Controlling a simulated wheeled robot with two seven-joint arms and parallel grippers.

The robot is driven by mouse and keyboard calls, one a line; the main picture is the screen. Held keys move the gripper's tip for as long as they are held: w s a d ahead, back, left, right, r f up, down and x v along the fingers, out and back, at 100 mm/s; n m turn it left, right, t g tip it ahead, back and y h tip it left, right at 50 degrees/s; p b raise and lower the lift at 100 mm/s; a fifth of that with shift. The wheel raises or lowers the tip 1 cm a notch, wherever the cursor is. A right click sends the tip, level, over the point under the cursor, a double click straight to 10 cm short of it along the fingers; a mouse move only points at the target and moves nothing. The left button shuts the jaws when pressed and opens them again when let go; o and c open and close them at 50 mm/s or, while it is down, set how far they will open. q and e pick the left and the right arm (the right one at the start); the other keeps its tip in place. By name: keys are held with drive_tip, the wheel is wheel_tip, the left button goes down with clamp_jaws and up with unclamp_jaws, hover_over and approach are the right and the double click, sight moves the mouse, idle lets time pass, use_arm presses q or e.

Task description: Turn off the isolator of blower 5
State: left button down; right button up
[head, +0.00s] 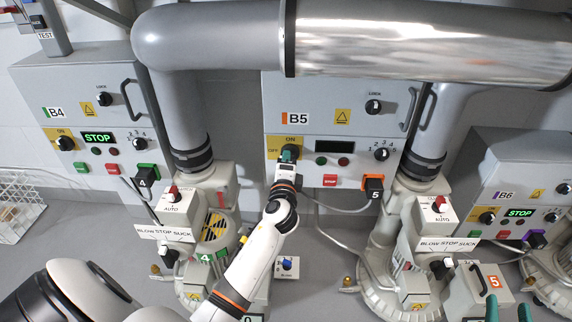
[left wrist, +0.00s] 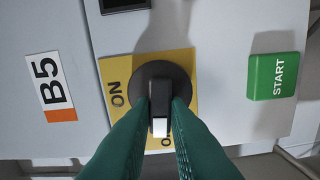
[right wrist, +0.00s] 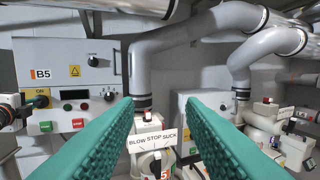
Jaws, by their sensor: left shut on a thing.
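The blower 5 box (head: 385,95) carries the B5 label (head: 297,118). Its isolator is a black rotary knob (left wrist: 156,83) on a yellow ON/OFF plate (left wrist: 184,62). My left gripper (head: 289,155) is at this knob, its green fingers shut on the knob's grip. In the left wrist view the grip's white tip points down at the partly hidden OFF marking, away from the ON marking at the left. The B5 display (head: 334,147) is dark. My right gripper (head: 507,313) is open and empty at the lower right, well away from the box.
The green START button (left wrist: 272,76) and red STOP button (head: 330,181) lie close below the isolator. The B4 box (head: 40,85) and B6 box (head: 505,150) flank it, both with lit STOP displays. Large grey pipes and the blower 5 housing (head: 380,255) stand nearby.

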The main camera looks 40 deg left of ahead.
use_arm(q)
drive_tip(key=shift+f+n, duration=0.1)
drive_tip(key=shift+n, duration=0.6)
use_arm(e)
drive_tip(key=shift+s+a+r+t, duration=0.1)
drive_tip(key=shift+r+t, duration=0.4)
drive_tip(key=shift+r, duration=0.2)
drive_tip(key=shift+s+a+r+t, duration=0.1)
drive_tip(key=shift+r+t, duration=0.4)
drive_tip(key=shift+r, duration=0.15)
use_arm(q)
drive_tip(key=c, duration=1.4)
unclamp_jaws()
